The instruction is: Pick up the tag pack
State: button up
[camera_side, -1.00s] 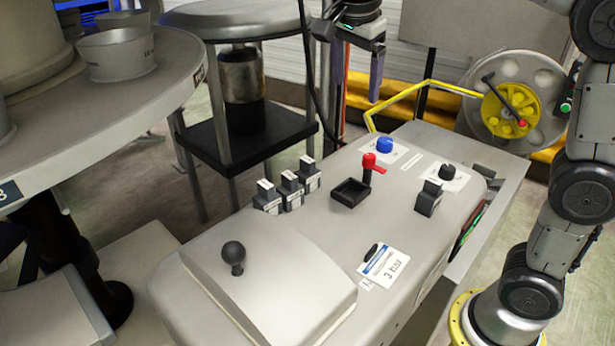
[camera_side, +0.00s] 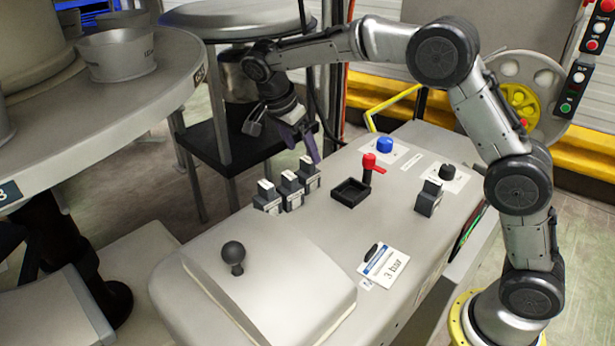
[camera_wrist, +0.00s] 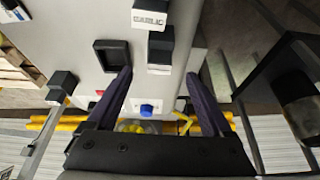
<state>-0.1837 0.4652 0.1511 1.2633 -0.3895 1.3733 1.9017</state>
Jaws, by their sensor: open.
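Three small dark blocks with white labels, which look like tag packs, stand in a row at the back left of the grey console: the near one (camera_side: 268,197), the middle one (camera_side: 291,190) and the far one (camera_side: 308,175). A similar dark block (camera_side: 429,198) stands alone at the right. My gripper (camera_side: 312,148) is tilted just above and behind the far pack, open and empty. In the wrist view my gripper (camera_wrist: 160,76) has its two dark fingers spread, with one pack (camera_wrist: 160,48) ahead between the fingertips and a labelled one (camera_wrist: 149,16) beyond it.
A black square tray (camera_side: 350,193) lies right of the row, by a red lever (camera_side: 368,163). A blue knob (camera_side: 384,145), a ball-headed lever (camera_side: 233,256) and a 3 bar card (camera_side: 385,267) are on the console. A stool (camera_side: 235,22) stands behind.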

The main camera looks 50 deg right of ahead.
aim_at(305, 161)
jog(key=shift+a+x, duration=0.15)
jog(key=shift+x, duration=1.5)
jog(key=shift+a+x, duration=0.15)
jog(key=shift+x, duration=1.5)
grip_shut()
